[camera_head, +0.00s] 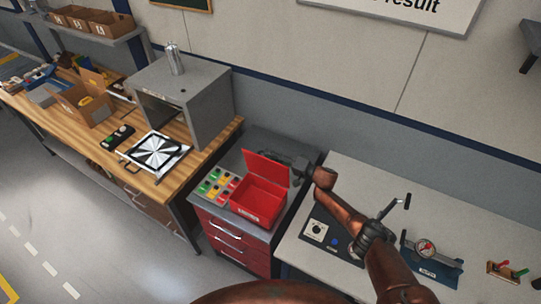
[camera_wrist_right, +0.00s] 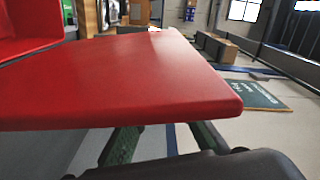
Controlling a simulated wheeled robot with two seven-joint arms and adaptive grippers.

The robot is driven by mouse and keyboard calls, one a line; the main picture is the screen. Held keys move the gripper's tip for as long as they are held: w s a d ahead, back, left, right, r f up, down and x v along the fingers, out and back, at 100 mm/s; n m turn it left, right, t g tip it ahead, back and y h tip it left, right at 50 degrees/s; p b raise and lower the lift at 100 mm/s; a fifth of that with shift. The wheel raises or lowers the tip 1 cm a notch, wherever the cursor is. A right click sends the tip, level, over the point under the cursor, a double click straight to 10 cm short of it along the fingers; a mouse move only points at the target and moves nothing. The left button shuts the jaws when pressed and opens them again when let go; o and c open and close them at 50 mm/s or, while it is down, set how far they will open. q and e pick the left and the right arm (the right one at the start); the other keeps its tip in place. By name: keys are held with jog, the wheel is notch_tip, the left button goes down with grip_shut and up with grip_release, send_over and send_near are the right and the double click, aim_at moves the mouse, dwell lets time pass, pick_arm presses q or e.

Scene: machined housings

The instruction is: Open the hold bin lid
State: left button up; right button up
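The red hold bin (camera_head: 258,203) stands on the grey top of a drawer cabinet. Its red lid (camera_head: 265,168) is raised steeply along the bin's far edge, and the inside shows. My right gripper (camera_head: 292,162) is at the far right side of the lid, close to its upper part. In the right wrist view the lid (camera_wrist_right: 130,80) spans the picture, covering the ends of the gripper's two fingers (camera_wrist_right: 163,142), which show apart. Contact with the lid cannot be made out. My left gripper is not in view.
A tray of coloured parts (camera_head: 217,187) sits left of the bin. A pale table (camera_head: 460,215) on the right holds a black panel (camera_head: 322,232) and a gauge fixture (camera_head: 428,255). A wooden bench with a grey box (camera_head: 190,100) stands at left. The wall is close behind.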

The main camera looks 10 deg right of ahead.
jog(key=shift+o, duration=1.3)
jog(key=shift+d, duration=0.1)
jog(key=shift+s+d, duration=0.15)
jog(key=shift+d, duration=0.1)
jog(key=v, duration=1.1)
jog(key=shift+s+d, duration=0.15)
jog(key=shift+s, duration=0.1)
